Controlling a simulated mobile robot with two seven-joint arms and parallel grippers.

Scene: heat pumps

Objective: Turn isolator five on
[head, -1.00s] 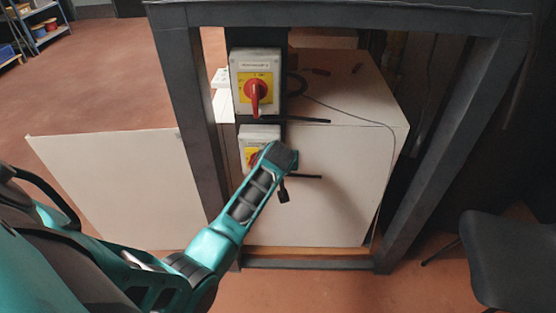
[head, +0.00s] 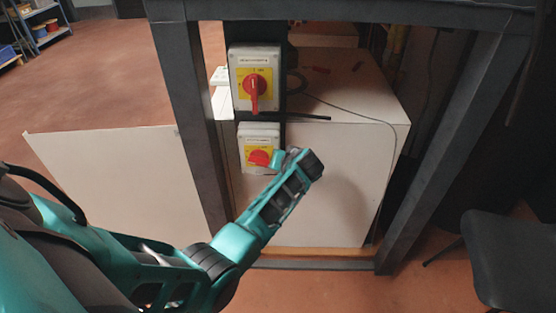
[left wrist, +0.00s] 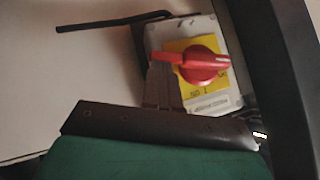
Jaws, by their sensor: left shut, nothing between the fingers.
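Two grey isolator boxes with yellow plates and red rotary handles sit one above the other on a dark post. The upper isolator (head: 255,62) has its handle pointing down. The lower isolator (head: 258,135) has its handle (head: 259,158) lying about sideways; it also fills the left wrist view (left wrist: 203,66), upside down. The labels are too small to read. My left gripper (head: 277,159) is shut and empty at the right side of the lower handle. In the left wrist view its fingers (left wrist: 163,75) are close to the handle's end; contact is unclear. My right gripper is not in view.
A dark metal frame (head: 188,110) surrounds the post, with a leg close on the left. Black rods (head: 305,117) stick out right of the isolators. A white box (head: 340,190) stands behind. A dark chair (head: 515,255) is at the right.

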